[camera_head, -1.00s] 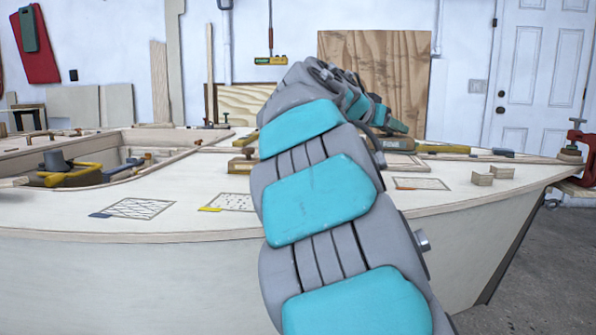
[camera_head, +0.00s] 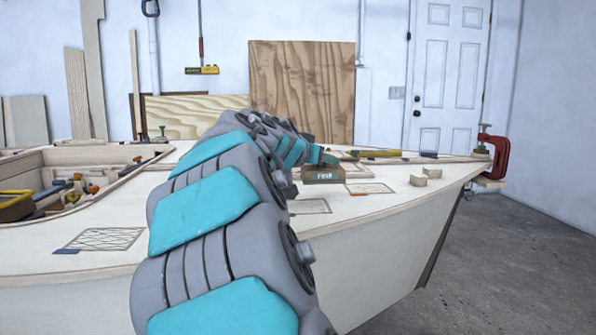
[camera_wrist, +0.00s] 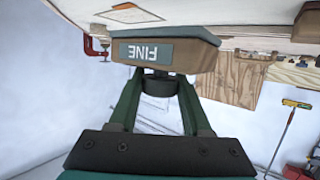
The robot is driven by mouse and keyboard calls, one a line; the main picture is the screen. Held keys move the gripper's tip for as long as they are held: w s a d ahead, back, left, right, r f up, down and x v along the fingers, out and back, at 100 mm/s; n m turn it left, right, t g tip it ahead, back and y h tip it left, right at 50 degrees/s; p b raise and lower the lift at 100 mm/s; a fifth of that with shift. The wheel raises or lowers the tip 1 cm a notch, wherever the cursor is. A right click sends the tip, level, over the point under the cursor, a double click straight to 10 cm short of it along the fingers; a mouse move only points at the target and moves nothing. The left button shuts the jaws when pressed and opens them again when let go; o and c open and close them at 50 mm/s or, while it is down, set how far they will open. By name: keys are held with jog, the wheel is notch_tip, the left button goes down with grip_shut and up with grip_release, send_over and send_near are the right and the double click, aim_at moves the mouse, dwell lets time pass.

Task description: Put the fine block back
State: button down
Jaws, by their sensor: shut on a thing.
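The fine block (camera_wrist: 155,54) fills the upper middle of the wrist view, a brown block with a dark grey-green face and a label reading FINE upside down. My gripper (camera_wrist: 159,84) is shut on it, its green fingers meeting at a dark round part of the block. In the head view the brown block (camera_head: 323,175) shows at the end of my arm, over or on the pale deck (camera_head: 230,245); whether it touches the deck is unclear. Drawn outlines lie on the deck: a cross-hatched one (camera_head: 100,239), one nearer the block (camera_head: 310,206) and one to the right (camera_head: 369,188).
A red clamp (camera_head: 490,155) grips the hull's right tip. An open well (camera_head: 75,185) with tools is at left. My arm hides part of the deck between.

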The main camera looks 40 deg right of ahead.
jog(key=w, duration=0.3)
jog(key=w+d, duration=0.1)
jog(key=w, duration=0.3)
jog(key=w+d+f+p, duration=0.1)
jog(key=w, duration=0.3)
jog(key=shift+w+d, duration=0.1)
jog(key=shift+d, duration=0.15)
jog(key=shift+f, duration=1.8)
jog(key=shift+f+b, duration=0.2)
jog(key=shift+b, duration=0.15)
jog(key=shift+c, duration=1.8)
grip_release()
jog(key=shift+r, duration=0.1)
jog(key=shift+r, duration=0.1)
jog(key=shift+r+p, duration=0.15)
jog(key=shift+p, duration=0.3)
jog(key=b+v, duration=0.1)
jog(key=v, duration=1.1)
